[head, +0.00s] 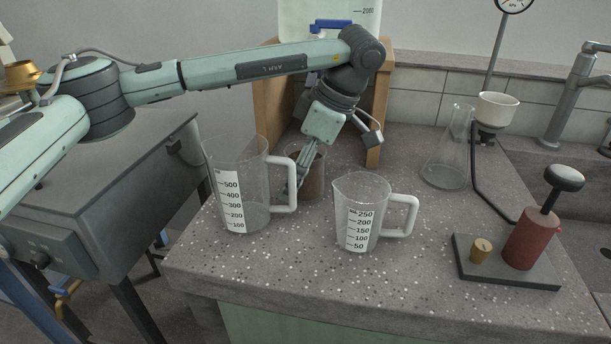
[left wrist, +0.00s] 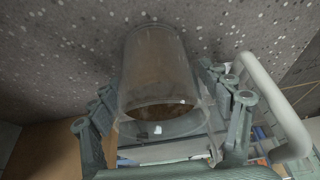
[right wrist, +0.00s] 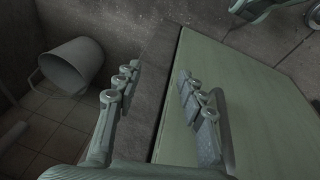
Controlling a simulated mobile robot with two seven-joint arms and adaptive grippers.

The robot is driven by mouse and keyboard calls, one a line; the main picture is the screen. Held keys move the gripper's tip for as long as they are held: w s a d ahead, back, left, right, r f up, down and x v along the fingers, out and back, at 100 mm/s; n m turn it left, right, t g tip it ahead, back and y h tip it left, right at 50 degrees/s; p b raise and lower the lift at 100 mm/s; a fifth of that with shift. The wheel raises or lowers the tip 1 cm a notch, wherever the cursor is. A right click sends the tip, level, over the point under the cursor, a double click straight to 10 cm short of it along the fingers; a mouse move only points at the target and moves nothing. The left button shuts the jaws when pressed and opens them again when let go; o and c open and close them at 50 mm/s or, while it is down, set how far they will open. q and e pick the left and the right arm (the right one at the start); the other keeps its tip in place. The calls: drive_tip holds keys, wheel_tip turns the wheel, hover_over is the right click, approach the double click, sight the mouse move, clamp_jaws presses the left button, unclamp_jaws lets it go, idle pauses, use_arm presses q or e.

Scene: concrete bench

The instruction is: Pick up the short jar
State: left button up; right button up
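The short jar is a clear glass with brown contents (head: 315,178), standing on the speckled bench behind the two measuring jugs. It also shows in the left wrist view (left wrist: 160,75), between the two fingers of my left gripper (left wrist: 165,110). These fingers are spread to either side of the jar, with small gaps seeming to remain. In the head view my left gripper (head: 302,172) reaches down at the jar, partly hidden by the larger jug's handle. My right gripper (right wrist: 160,100) is open and empty in the right wrist view; it is not seen in the head view.
The large jug (head: 238,185) and smaller jug (head: 362,215) stand in front of the jar, the large one's handle close to my left fingers. A wooden stand (head: 376,120) is behind. A flask (head: 447,160) and a red hand tool on a plate (head: 526,240) are right.

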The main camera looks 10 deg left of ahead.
use_arm(q)
drive_tip(key=c, duration=1.1)
drive_tip(key=shift+r, duration=0.1)
